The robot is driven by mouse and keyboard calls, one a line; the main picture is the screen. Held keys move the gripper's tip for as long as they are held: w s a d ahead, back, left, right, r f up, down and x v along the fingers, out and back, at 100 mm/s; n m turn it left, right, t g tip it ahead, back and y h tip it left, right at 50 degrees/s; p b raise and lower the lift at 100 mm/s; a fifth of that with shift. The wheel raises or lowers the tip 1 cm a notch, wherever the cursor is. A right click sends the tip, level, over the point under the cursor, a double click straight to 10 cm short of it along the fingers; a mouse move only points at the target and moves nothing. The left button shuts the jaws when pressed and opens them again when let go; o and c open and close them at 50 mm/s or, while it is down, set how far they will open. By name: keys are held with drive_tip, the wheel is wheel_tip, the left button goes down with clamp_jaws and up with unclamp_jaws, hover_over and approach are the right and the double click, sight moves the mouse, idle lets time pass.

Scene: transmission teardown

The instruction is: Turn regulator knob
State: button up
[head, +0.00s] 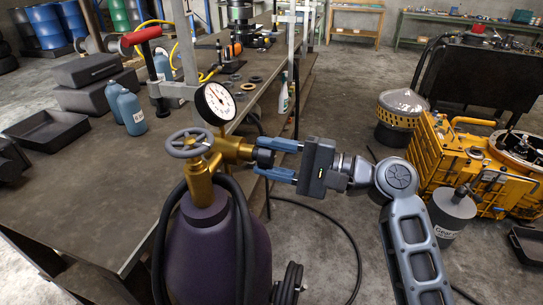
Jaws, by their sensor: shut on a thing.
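The regulator is a brass body (235,150) on top of a dark purple gas cylinder (205,245). A round white-faced gauge (215,103) stands above it. A grey handwheel (188,143) sits on the valve's left side. The regulator knob (264,157) is dark and sticks out on the right of the brass body. My gripper (270,160) reaches in from the right, its two blue fingers level with the knob and shut on it. The fingers cover part of the knob, so its turn angle cannot be seen.
A workbench (110,190) with blue bottles (130,108), dark trays and tools lies behind and left. Black hoses hang around the cylinder. Open concrete floor lies between.

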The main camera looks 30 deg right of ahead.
drive_tip(key=shift+f, duration=0.1)
drive_tip(key=o, duration=1)
drive_tip(key=shift+o, duration=0.2)
drive_tip(key=b+v, duration=0.2)
drive_tip(key=v, duration=0.5)
drive_tip(key=shift+s+d, duration=0.3)
